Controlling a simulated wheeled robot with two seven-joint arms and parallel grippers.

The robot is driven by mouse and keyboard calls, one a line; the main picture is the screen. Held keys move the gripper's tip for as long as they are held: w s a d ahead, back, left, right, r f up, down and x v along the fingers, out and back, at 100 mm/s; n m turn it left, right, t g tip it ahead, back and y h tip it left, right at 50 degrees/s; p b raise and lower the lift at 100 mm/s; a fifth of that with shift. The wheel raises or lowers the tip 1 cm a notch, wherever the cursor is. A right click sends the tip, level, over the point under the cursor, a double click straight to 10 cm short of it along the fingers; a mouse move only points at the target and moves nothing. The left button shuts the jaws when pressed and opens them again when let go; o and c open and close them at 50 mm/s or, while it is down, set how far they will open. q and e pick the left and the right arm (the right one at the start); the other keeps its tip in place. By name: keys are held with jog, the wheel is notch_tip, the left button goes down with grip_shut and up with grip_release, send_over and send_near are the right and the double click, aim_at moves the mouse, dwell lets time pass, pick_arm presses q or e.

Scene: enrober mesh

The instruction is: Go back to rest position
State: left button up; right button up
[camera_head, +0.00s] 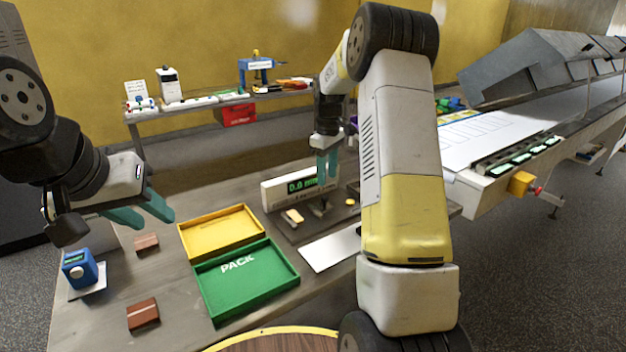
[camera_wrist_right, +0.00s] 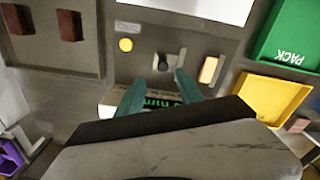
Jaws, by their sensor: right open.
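My right gripper (camera_head: 327,167) is open, with its teal fingers pointing down over the gauge station beside the digital readout (camera_head: 300,186). In the right wrist view the fingers (camera_wrist_right: 158,88) are apart, with nothing held between them; a dark knob (camera_wrist_right: 163,62) shows beyond the tips. A tan piece (camera_head: 293,216) lies on the station; it also shows right of the fingers in the wrist view (camera_wrist_right: 208,70). My left gripper (camera_head: 141,212) hangs above the table's left part, its teal fingers apart and empty.
A yellow tray (camera_head: 222,232) and a green PACK tray (camera_head: 246,281) stand mid-table. Brown blocks (camera_head: 143,313) and a blue device (camera_head: 80,268) are at left. A white sheet (camera_head: 330,250) lies right of the trays. A conveyor (camera_head: 490,150) runs along the right; a back bench (camera_head: 200,105) holds tools.

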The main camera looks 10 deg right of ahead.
jog(key=shift+r, duration=0.45)
jog(key=shift+s+r, duration=0.15)
jog(key=shift+r, duration=0.2)
jog(key=s+a+r+m+t, duration=0.3)
jog(key=s+a+r+m, duration=0.15)
jog(key=s+r, duration=0.9)
jog(key=s+a+m+t+y, duration=0.1)
jog(key=s+a, duration=0.1)
jog(key=s, duration=0.7)
jog(key=s+a+m+t+y, duration=0.1)
jog(key=s+a+m+t, duration=0.1)
jog(key=s, duration=0.8)
jog(key=shift+a, duration=0.45)
